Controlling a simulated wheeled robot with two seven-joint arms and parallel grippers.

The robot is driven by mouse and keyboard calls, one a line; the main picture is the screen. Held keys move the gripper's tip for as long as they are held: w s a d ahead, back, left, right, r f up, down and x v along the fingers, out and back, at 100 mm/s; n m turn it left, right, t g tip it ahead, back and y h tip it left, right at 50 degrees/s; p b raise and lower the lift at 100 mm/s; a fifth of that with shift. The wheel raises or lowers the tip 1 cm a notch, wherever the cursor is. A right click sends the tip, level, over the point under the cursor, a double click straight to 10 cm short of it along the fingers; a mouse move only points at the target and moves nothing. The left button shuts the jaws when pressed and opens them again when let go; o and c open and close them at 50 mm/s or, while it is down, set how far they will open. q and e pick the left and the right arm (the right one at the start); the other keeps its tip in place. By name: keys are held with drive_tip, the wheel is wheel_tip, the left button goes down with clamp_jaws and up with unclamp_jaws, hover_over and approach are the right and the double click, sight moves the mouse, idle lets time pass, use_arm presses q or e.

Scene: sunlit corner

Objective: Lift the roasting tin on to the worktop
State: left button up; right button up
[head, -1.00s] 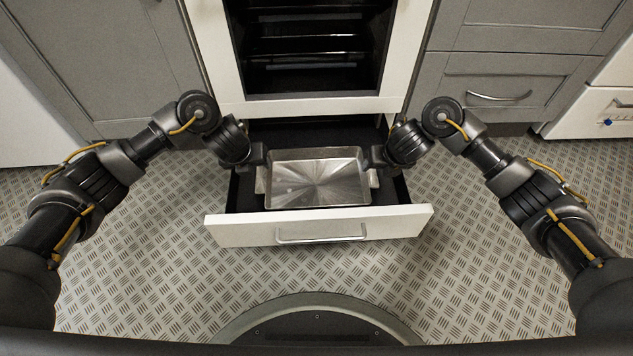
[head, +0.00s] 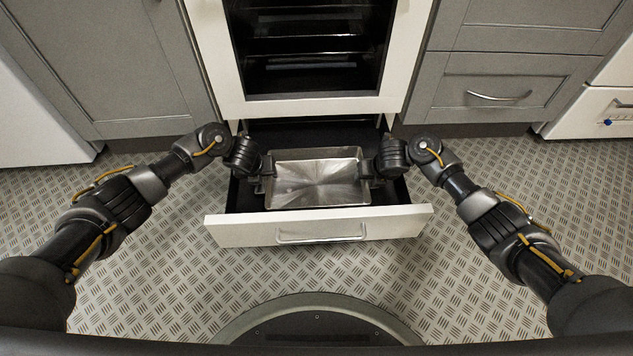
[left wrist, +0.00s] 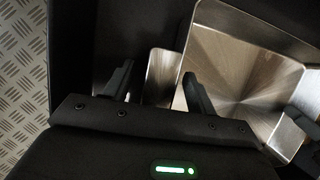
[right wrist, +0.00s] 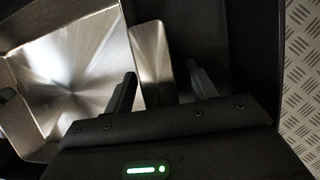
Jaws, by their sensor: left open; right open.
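The roasting tin (head: 318,180), a shiny rectangular metal pan, sits empty in the open drawer (head: 310,228) below the oven. My left gripper (head: 266,172) is at its left end, open. In the left wrist view its fingers (left wrist: 158,72) stand on either side of the tin's end handle (left wrist: 162,78), apart from each other. My right gripper (head: 370,170) is at the right end, open. In the right wrist view its fingers (right wrist: 161,70) stand either side of the other handle (right wrist: 151,55). I cannot tell whether any finger touches. The worktop is not in view.
The open oven cavity (head: 312,50) with racks is above and behind the drawer. Grey cabinets (head: 105,60) flank it. The drawer's white front with its handle stands between the tin and my base. The patterned floor (head: 160,260) is clear on both sides.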

use_arm(q)
drive_tip(key=shift+c, duration=0.5)
use_arm(e)
drive_tip(key=shift+c, duration=0.5)
use_arm(q)
clamp_jaws()
use_arm(e)
clamp_jaws()
use_arm(q)
drive_tip(key=shift+r, duration=0.1)
use_arm(e)
drive_tip(key=shift+r, duration=0.15)
